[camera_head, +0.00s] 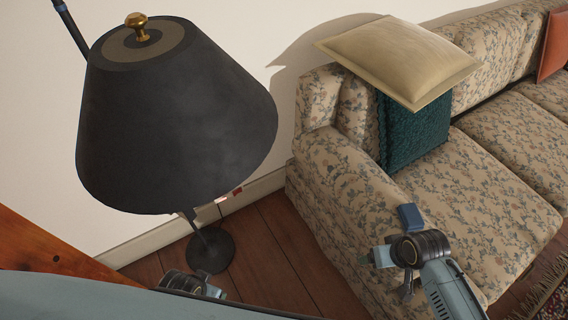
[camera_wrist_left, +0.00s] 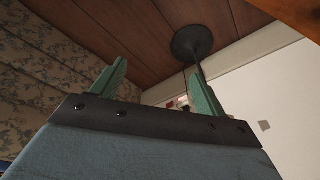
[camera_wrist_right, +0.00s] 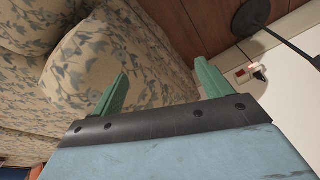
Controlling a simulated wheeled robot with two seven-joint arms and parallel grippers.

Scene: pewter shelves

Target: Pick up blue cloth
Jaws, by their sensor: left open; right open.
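I cannot make out a blue cloth for certain in any view. A small dark-blue patch (camera_wrist_right: 18,160) shows at the lower left edge of the right wrist view, too cut off to identify. My right gripper (camera_wrist_right: 163,78) is open and empty, with the floral sofa beyond its fingers; in the head view its arm is in front of the sofa's near arm. My left gripper (camera_wrist_left: 160,80) is open and empty, facing the wooden floor and lamp base; in the head view it is mostly hidden low beside the lamp.
A floor lamp (camera_head: 180,120) with a large dark shade stands at left. The floral sofa (camera_head: 470,190) fills the right, holding a beige cushion (camera_head: 400,60), a teal cushion (camera_head: 415,130) and an orange cushion (camera_head: 554,48). A patterned rug (camera_head: 552,298) lies at lower right.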

